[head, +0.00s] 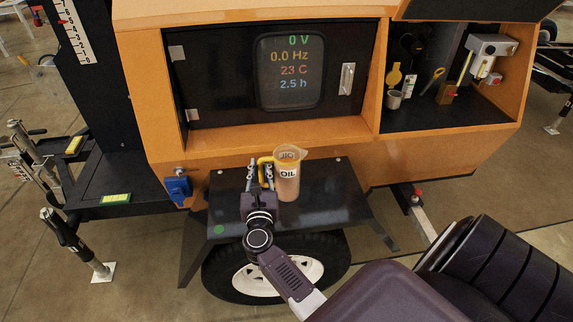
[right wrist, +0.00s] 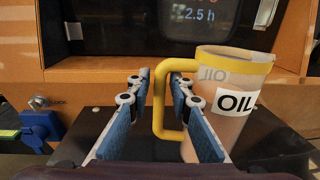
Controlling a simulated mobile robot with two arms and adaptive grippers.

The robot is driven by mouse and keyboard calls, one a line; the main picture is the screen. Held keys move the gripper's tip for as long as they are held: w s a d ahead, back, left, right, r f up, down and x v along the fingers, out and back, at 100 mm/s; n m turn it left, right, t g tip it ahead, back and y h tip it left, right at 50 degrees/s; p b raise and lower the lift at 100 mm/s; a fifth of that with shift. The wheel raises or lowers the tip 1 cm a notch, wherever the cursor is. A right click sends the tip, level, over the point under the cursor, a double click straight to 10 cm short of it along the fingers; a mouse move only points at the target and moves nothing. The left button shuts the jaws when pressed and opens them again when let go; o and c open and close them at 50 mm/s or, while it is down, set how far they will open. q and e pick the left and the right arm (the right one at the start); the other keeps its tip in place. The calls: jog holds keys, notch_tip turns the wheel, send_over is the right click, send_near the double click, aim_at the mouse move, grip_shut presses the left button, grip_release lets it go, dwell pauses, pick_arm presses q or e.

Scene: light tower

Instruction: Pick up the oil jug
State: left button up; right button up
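The oil jug (head: 288,186) is a pale translucent jug with a yellow rim, a yellow handle and an OIL label. It stands upright on the dark fender shelf (head: 328,205) above the wheel, its handle towards the left. It also shows in the right wrist view (right wrist: 232,110). My right gripper (head: 260,168) is at the handle, just left of the jug's body. In the right wrist view its two blue-padded fingers (right wrist: 158,95) are apart. The handle's upright bar shows between them, with a gap on the left side. My left gripper is not in view.
The orange cabinet with a display (head: 291,70) rises behind the shelf. An open compartment at the right holds a small metal cup (head: 394,99) and other items. The shelf right of the jug is clear.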

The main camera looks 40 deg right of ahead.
jog(key=shift+w+d+f, duration=0.1)
jog(key=shift+w+d, duration=0.2)
jog(key=shift+w, duration=0.1)
grip_shut()
jog(key=shift+r, duration=0.3)
